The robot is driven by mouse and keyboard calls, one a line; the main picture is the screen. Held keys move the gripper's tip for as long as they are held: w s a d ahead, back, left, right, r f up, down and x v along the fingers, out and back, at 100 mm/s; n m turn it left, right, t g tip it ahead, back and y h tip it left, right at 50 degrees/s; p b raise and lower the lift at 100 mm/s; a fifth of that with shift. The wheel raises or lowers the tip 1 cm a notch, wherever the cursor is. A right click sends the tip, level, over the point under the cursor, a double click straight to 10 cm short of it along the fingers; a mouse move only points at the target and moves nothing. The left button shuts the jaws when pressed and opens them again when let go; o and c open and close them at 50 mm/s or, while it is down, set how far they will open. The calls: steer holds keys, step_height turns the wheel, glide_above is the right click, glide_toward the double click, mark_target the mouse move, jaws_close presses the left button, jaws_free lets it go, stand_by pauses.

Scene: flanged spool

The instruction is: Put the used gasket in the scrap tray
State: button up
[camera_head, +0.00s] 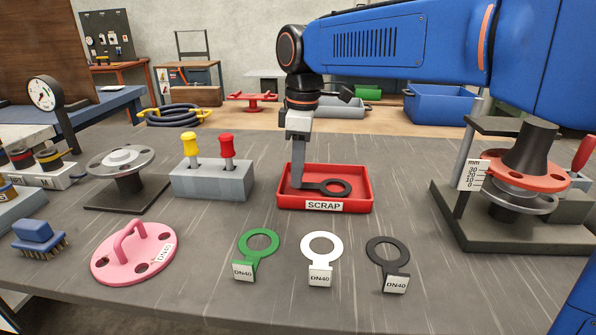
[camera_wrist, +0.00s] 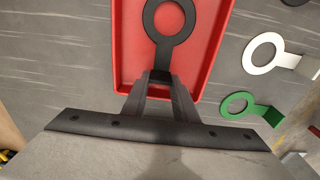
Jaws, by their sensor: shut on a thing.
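My gripper (camera_head: 297,184) is over the red scrap tray (camera_head: 326,206), which has a "SCRAP" label on its front. The gripper is shut on the tab of a dark ring-shaped gasket (camera_head: 337,187). In the wrist view the gasket (camera_wrist: 151,38) extends from the fingertips (camera_wrist: 158,80) over the red tray floor (camera_wrist: 203,42). The gasket lies flat, within the tray's outline. I cannot tell whether it touches the tray floor.
In front of the tray lie a green gasket (camera_head: 258,245), a white gasket (camera_head: 322,246) and a black gasket (camera_head: 388,252), each with a DN40 tag. A pink flange cover (camera_head: 113,261) lies left. A grey block (camera_head: 211,184) with yellow and red handles stands beside the tray. A flanged spool (camera_head: 525,170) stands right.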

steer(key=shift+f, duration=0.2)
steer(key=shift+f, duration=0.15)
steer(key=o, duration=0.9)
steer(key=r, duration=1.2)
steer(key=shift+d+r, duration=0.15)
steer(key=shift+d, duration=0.2)
steer(key=shift+s, duration=0.15)
